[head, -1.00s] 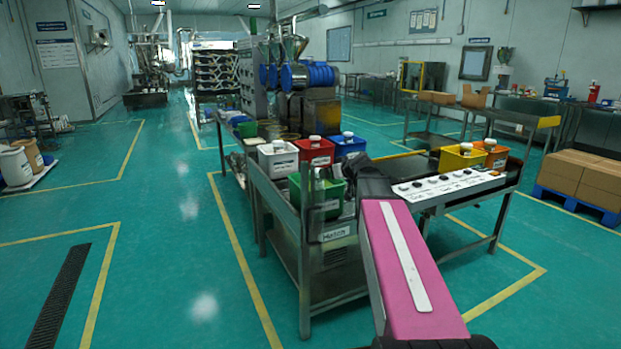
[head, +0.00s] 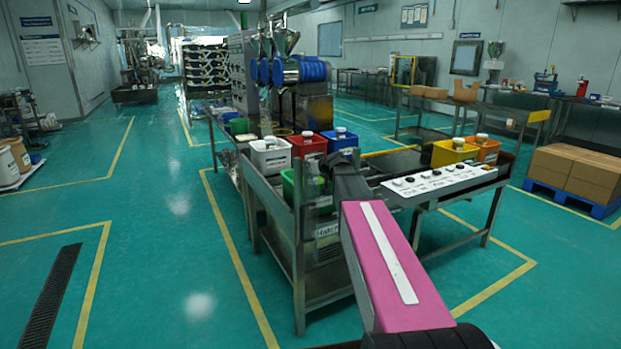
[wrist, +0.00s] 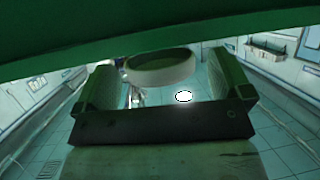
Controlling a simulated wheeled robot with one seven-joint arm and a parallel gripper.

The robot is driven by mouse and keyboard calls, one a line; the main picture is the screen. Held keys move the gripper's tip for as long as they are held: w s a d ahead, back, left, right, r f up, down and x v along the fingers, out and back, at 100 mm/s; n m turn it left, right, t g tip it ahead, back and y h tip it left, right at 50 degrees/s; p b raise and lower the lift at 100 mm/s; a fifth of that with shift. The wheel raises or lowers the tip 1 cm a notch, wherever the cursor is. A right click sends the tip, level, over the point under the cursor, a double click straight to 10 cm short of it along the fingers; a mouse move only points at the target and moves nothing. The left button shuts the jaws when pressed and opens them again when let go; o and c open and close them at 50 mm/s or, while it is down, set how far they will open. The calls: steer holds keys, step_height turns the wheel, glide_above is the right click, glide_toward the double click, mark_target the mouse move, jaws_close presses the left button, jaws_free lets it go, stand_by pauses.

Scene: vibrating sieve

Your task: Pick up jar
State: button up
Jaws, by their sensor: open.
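In the wrist view my gripper (wrist: 165,78) is open, with a dark green finger on each side. A round, pale-rimmed object with a greenish top (wrist: 160,68), likely a jar, shows between the fingers; I cannot tell if they touch it. A green wall or rim (wrist: 120,35) fills the top of that view. In the head view my arm reaches to the green bin (head: 290,190) at the table's near corner, and my gripper is hard to make out there. White-lidded jars stand in the white bin (head: 262,163), red bin (head: 305,150), blue bin (head: 349,150), yellow bin (head: 445,157) and orange bin (head: 488,154).
The metal table (head: 275,205) has raised side edges close to my arm. A white labelled panel (head: 437,181) with dark and white knobs lies to the right. The sieve machine (head: 300,75) stands behind.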

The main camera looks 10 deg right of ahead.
steer(key=shift+x, duration=0.8)
steer(key=shift+s, duration=0.1)
steer(key=c, duration=1)
steer(key=shift+c, duration=0.2)
steer(key=shift+r, duration=0.1)
